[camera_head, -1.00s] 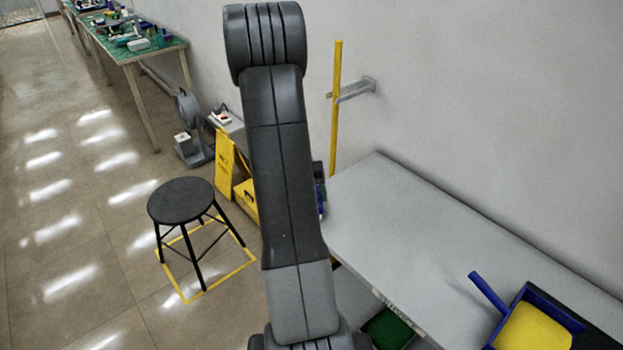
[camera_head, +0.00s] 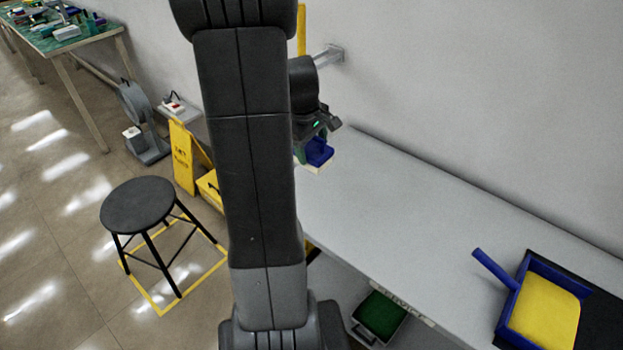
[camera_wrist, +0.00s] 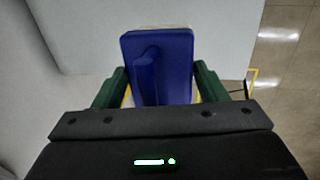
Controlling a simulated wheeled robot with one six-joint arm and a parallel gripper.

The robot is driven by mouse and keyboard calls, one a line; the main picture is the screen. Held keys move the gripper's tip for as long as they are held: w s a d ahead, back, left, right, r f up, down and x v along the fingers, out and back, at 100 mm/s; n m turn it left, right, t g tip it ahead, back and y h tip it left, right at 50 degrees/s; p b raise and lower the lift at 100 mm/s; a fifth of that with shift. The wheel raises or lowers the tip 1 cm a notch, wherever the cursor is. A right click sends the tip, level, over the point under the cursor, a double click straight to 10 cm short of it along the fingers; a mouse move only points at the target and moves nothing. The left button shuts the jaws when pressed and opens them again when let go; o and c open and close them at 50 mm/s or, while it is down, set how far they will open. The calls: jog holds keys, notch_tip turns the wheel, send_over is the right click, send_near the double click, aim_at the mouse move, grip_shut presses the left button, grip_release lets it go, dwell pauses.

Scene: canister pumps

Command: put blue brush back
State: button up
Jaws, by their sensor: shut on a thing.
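The blue brush (camera_wrist: 178,62) is held in my gripper (camera_wrist: 152,88), between its two green fingers, in the wrist view. Its blue back and raised blue handle face the camera, and a strip of its pale underside shows at the far edge. In the head view the blue brush (camera_head: 319,152) hangs below my gripper (camera_head: 312,138), near the far left end of the grey bench (camera_head: 420,215). My arm hides part of that area. I cannot tell whether the brush touches the bench.
A blue dustpan (camera_head: 505,305) with a yellow inside lies on a dark mat (camera_head: 603,318) at the bench's right. A green-lined bin (camera_head: 380,314) is below. A yellow pole (camera_head: 301,30) is at the wall. A black stool (camera_head: 138,204) stands left. The bench's middle is clear.

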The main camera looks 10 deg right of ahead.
aim_at(308, 151)
notch_tip(308, 151, down, 8)
jog(key=shift+f, duration=0.1)
dwell(0.4)
jog(key=shift+f, duration=0.1)
jog(key=o, duration=0.9)
jog(key=shift+b, duration=0.3)
jog(key=shift+o, duration=0.2)
jog(key=r, duration=0.4)
jog(key=s+a+r, duration=0.1)
jog(key=r, duration=0.3)
jog(key=a+r+p, duration=0.1)
jog(key=r, duration=0.3)
jog(key=shift+s, duration=0.2)
